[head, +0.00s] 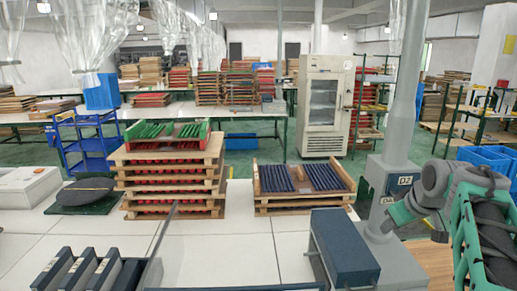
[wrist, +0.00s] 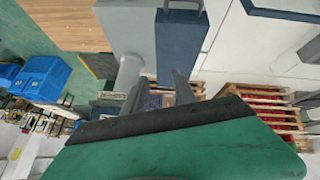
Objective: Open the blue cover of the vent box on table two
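The vent box on the white table has a dark blue cover (head: 345,250), seen at the lower right of the head view, beside the grey post. A thin handle bar runs along its left side. The cover looks shut. In the wrist view the blue cover (wrist: 180,48) lies beyond my fingertips, with a grey box (wrist: 130,30) alongside. My gripper (head: 415,222) is at the right of the head view, to the right of the cover and apart from it. In the wrist view its two fingers (wrist: 157,80) are spread, with nothing held between them.
A grey post (head: 405,110) with a labelled base (head: 390,180) stands between the cover and my arm. Stacked wooden trays (head: 170,170) and a tray of blue strips (head: 303,180) stand on the table (head: 245,250). A grey rack (head: 80,272) is at lower left.

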